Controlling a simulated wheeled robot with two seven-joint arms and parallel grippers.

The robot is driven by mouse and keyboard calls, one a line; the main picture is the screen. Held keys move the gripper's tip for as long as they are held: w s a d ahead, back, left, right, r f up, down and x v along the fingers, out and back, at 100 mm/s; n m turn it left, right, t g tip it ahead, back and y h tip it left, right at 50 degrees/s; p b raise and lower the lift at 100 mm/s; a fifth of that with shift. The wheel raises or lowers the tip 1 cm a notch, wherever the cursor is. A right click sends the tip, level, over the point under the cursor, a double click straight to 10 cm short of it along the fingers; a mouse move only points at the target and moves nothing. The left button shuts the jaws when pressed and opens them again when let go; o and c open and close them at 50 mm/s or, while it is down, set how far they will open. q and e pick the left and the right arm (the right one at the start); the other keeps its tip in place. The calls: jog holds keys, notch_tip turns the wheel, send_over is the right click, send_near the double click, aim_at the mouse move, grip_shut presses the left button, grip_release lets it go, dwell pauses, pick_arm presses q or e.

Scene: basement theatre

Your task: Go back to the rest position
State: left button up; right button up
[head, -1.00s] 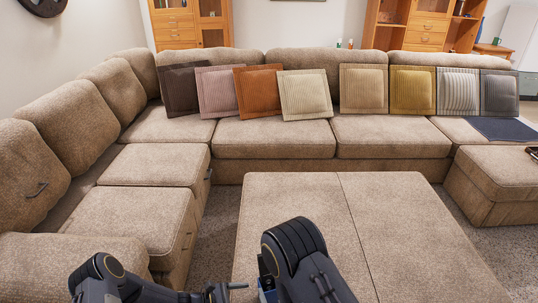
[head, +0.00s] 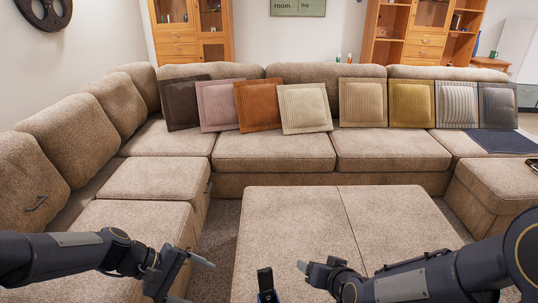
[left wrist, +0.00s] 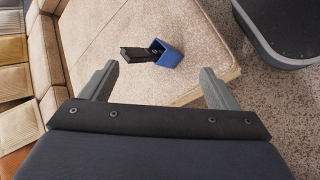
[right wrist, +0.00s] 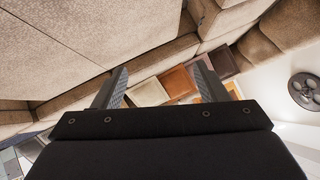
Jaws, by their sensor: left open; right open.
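My left gripper (head: 188,278) is at the lower left in the head view, its arm coming in from the left edge. Its two fingers stand apart in the left wrist view (left wrist: 158,76), with nothing between them. My right gripper (head: 312,276) is at the lower middle, over the near part of the large beige ottoman (head: 290,220). Its fingers are apart and empty in the right wrist view (right wrist: 160,70). Both grippers are apart from each other and hold nothing.
A small blue box (left wrist: 169,56) with a black item (left wrist: 137,54) in it stands on the ottoman near its edge, between the grippers in the head view. A sectional sofa (head: 275,150) with several cushions runs around the left and back. A wall wheel (head: 42,10) hangs upper left.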

pick_arm(q)
jog(key=s+a+r+m+t+y, duration=0.1)
jog(key=s+r+m+t+y, duration=0.25)
jog(key=s, duration=0.55)
jog(key=s+a+r+m+t+y, duration=0.15)
jog(key=s+r+m, duration=0.35)
jog(key=s, duration=0.5)
pick_arm(e)
jog(key=s+d+r+g, duration=0.1)
jog(key=s+d+r, duration=0.2)
jog(key=s, duration=0.5)
jog(key=s+d+r+g, duration=0.2)
jog(key=s+d+r, duration=0.15)
jog(key=s, duration=0.45)
jog(key=s+d+r+g, duration=0.1)
jog(key=s+d+r, duration=0.15)
jog(key=s, duration=0.45)
pick_arm(q)
notch_tip(320, 180, up, 16)
jog(key=p, duration=1.5)
jog(key=shift+w+a+f+n+g, duration=0.15)
jog(key=shift+a+n+g, duration=0.05)
jog(key=shift+n+g, duration=0.25)
pick_arm(e)
notch_tip(320, 180, up, 16)
jog(key=shift+a, duration=0.35)
